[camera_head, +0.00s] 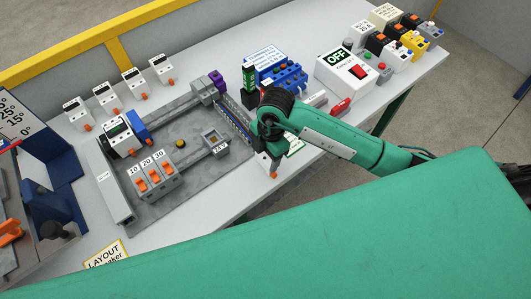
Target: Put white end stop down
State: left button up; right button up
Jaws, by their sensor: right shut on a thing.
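My right gripper (270,163) is at the end of the green arm that comes in from the right. It points down at the right edge of the grey mounting plate (207,182), near the front edge of the table. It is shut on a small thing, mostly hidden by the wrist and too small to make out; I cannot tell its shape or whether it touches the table. No white end stop can be clearly picked out elsewhere. My left gripper is not in view.
A blue terminal block (284,77) and an OFF switch box (345,75) stand right.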

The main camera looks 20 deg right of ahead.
jog(key=o, duration=1.1)
jog(key=shift+f, duration=0.1)
jog(key=shift+r, duration=0.55)
jog(key=shift+w+d+r+b, duration=0.1)
jog(key=shift+d+r+b, duration=0.3)
jog(key=shift+r, duration=1.45)
jog(key=shift+w+d+r+b, duration=0.15)
jog(key=shift+r+b, duration=0.4)
jog(key=shift+r, duration=1.35)
jog(key=shift+w+d+r+b, duration=0.1)
jog(key=shift+d+r+b, duration=0.3)
jog(key=shift+r, duration=1.45)
jog(key=shift+a, duration=0.1)
